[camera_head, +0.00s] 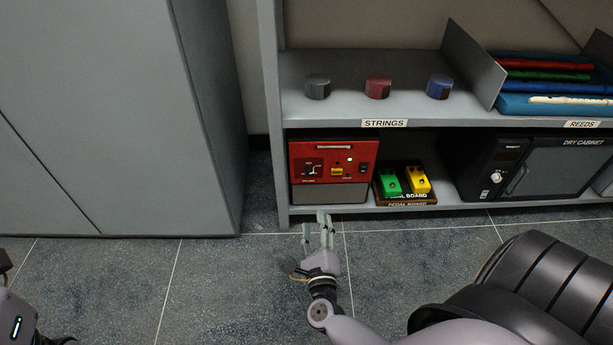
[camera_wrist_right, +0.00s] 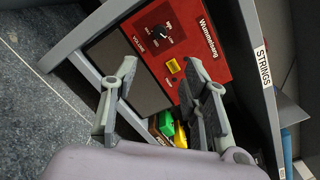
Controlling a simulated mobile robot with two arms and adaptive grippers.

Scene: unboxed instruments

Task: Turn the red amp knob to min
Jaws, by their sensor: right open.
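The red amp (camera_head: 306,152) stands on the lower shelf at its left end, with a grey lower front. Its red panel (camera_wrist_right: 207,62) also fills the upper middle of the right wrist view. A black knob (camera_wrist_right: 161,33) sits on that panel beside the word VOLUME; its exact setting is too small to read. In the head view the knob (camera_head: 312,168) is at the panel's left. My right gripper (camera_head: 319,219) is open and empty, in front of the amp, below it in the head view. In the wrist view its fingers (camera_wrist_right: 160,80) are spread, apart from the knob.
Green (camera_head: 390,184) and yellow (camera_head: 417,180) pedals stand right of the amp on the pedal board (camera_head: 406,202). The shelf's left upright (camera_head: 277,180) is close to the amp. A dry cabinet (camera_head: 570,170) is further right. The floor in front is clear.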

